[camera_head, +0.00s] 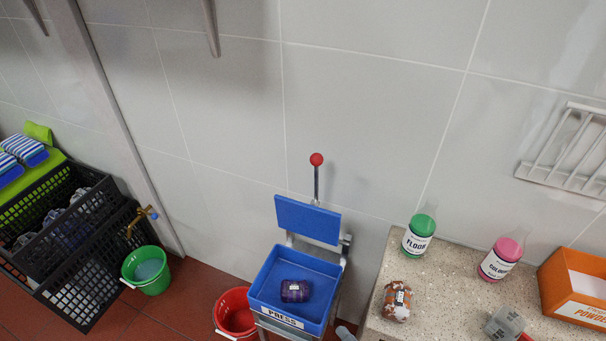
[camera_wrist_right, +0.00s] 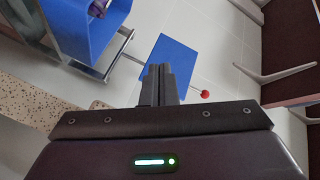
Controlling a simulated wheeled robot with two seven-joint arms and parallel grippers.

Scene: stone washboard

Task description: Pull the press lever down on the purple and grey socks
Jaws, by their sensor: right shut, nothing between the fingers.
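The purple and grey socks (camera_head: 295,291) lie as a dark purple bundle with a pale label in the blue press tray (camera_head: 258,286). The blue press plate (camera_head: 307,219) is raised and tilted behind the tray. The press lever (camera_head: 316,160) stands upright behind it, tipped with a red ball. My right gripper (camera_wrist_right: 159,70) is shut and empty. In the right wrist view its fingertips overlap the blue plate (camera_wrist_right: 180,58), and the red ball (camera_wrist_right: 205,93) is to their right, apart from them. I cannot clearly pick it out in the head view. My left gripper is not in view.
A speckled counter (camera_head: 450,277) right of the press holds a green bottle (camera_head: 419,235), a pink bottle (camera_head: 501,259), a brown bundle (camera_head: 397,301) and an orange box (camera_head: 575,284). A red bucket (camera_head: 235,312), green bucket (camera_head: 147,270) and black crates (camera_head: 85,284) stand left.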

